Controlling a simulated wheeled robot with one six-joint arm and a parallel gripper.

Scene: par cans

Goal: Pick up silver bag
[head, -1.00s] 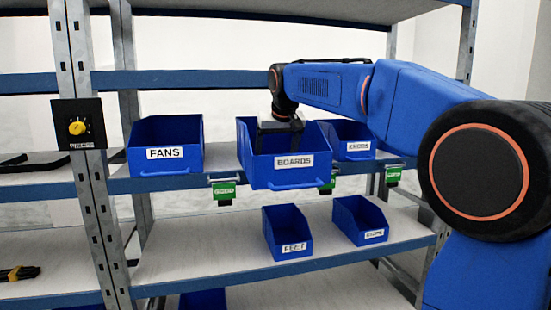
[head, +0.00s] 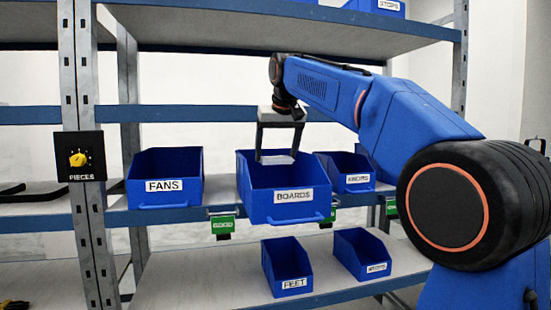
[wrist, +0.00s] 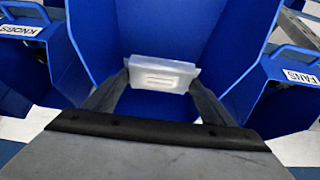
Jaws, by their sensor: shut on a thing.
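The silver bag (wrist: 160,75) is a small, pale silver packet held between the two fingertips of my gripper (wrist: 158,80) in the wrist view. In the head view the bag (head: 277,159) shows at the lower end of my gripper (head: 279,155), at the top of the blue BOARDS bin (head: 290,208). My gripper is shut on the bag from both sides. The BOARDS bin (wrist: 115,25) surrounds the bag in the wrist picture, and its visible inside looks empty. The bin's floor is hidden in the head view.
The FANS bin (head: 165,180) stands to the left and the KNOBS bin (head: 350,172) to the right on the same shelf. A blue shelf beam (head: 200,113) runs behind my gripper. The FEET bin (head: 287,268) stands on the shelf below.

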